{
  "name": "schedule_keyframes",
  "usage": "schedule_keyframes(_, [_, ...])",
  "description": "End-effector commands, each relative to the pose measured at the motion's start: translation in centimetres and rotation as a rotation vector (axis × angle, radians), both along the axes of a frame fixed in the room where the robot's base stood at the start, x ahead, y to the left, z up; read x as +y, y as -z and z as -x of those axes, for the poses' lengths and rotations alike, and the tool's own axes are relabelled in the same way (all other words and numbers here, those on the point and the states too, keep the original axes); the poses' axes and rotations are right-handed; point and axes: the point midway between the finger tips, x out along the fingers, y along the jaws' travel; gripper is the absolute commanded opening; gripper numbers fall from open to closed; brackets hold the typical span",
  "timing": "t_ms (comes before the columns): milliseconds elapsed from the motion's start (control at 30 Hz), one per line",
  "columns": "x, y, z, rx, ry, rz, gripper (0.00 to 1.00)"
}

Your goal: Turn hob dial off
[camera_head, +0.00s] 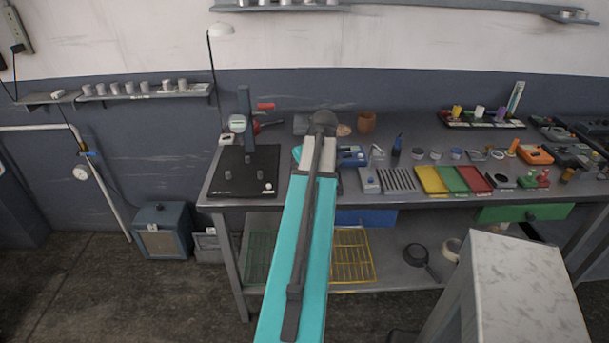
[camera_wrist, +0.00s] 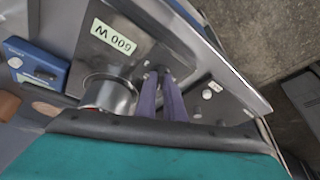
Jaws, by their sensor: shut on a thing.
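In the wrist view, a dark grey plate-like unit with a pale label (camera_wrist: 113,38), apparently the hob (camera_wrist: 85,50), lies under my gripper. My gripper (camera_wrist: 160,75) reaches its edge with two purple-grey fingers close together. They are shut on a small part there, apparently the hob dial, which is mostly hidden between the tips. I cannot read the dial's setting. A shiny metal cylindrical vessel, perhaps the pan (camera_wrist: 108,94), stands just left of the fingers. In the head view, my turquoise arm covers this spot, so hob, dial and gripper are hidden there.
A blue device (camera_head: 351,157) is close on the right, also in the wrist view (camera_wrist: 38,68). Coloured trays (camera_head: 432,180) lie farther right. A pale block (camera_head: 515,280) stands in front.

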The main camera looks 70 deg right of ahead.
Motion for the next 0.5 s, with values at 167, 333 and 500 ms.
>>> schedule_keyframes(167, [-0.24, 0.22, 0.21, 0.004, -0.140, -0.005, 0.00])
schedule_keyframes(333, [-0.42, 0.22, 0.26, 0.003, -0.281, -0.005, 0.00])
schedule_keyframes(500, [-0.59, 0.24, 0.26, 0.003, -0.429, -0.004, 0.00])
